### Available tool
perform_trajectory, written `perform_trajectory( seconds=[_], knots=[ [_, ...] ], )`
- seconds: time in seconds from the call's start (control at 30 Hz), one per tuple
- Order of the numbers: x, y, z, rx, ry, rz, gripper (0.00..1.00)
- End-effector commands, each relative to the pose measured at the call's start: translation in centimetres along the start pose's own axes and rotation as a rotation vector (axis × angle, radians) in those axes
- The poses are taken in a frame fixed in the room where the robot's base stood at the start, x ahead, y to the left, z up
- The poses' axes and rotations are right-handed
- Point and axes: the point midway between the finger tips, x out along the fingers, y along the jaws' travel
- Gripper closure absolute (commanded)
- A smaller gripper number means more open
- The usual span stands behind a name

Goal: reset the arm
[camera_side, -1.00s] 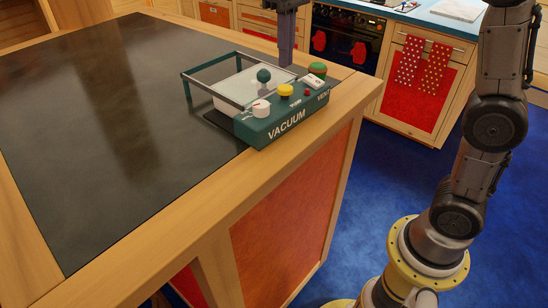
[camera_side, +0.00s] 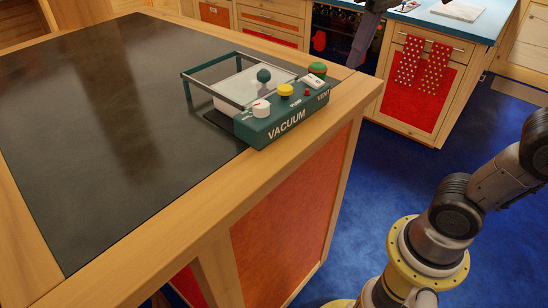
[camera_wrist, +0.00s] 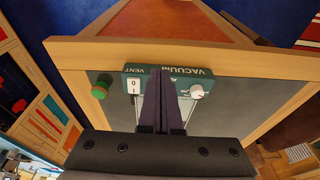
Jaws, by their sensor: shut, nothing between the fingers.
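My gripper (camera_side: 355,66) shows at the top of the side view, to the right of the vacuum machine and apart from it, in front of the stove. Its fingers point down and are together with nothing held. In the wrist view my gripper (camera_wrist: 161,70) has its closed fingers in front of the machine, hiding its middle. The green vacuum machine (camera_side: 262,134) sits near the counter's corner, with a yellow button, a white knob, a red light and a white switch. The wrist view shows its front (camera_wrist: 198,72) upside down.
The dark counter top (camera_side: 80,130) is bare left of the machine. A green mushroom button (camera_side: 317,69) stands at the machine's far end. Behind are a stove (camera_side: 338,40) and a cabinet with red dotted towels (camera_side: 408,65). Blue floor lies between.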

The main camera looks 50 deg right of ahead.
Motion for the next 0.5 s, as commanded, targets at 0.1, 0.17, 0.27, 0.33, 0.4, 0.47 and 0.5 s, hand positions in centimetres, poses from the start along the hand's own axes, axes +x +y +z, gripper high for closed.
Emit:
perform_trajectory(
  seconds=[0.1,0.17,0.27,0.33,0.4,0.47,0.5],
  knots=[
    [1.8,0.7,4.2,0.004,0.072,-0.001,1.00],
    [3.1,0.9,6.0,0.002,0.108,-0.001,1.00],
    [5.7,1.2,8.5,-0.004,0.161,-0.001,1.00],
    [7.6,1.4,9.9,-0.008,0.191,0.000,1.00],
    [9.3,1.5,10.8,-0.015,0.214,0.001,1.00],
    [10.5,1.5,11.3,-0.023,0.227,0.002,1.00],
    [11.3,1.5,11.5,-0.027,0.232,0.002,1.00]
  ],
)
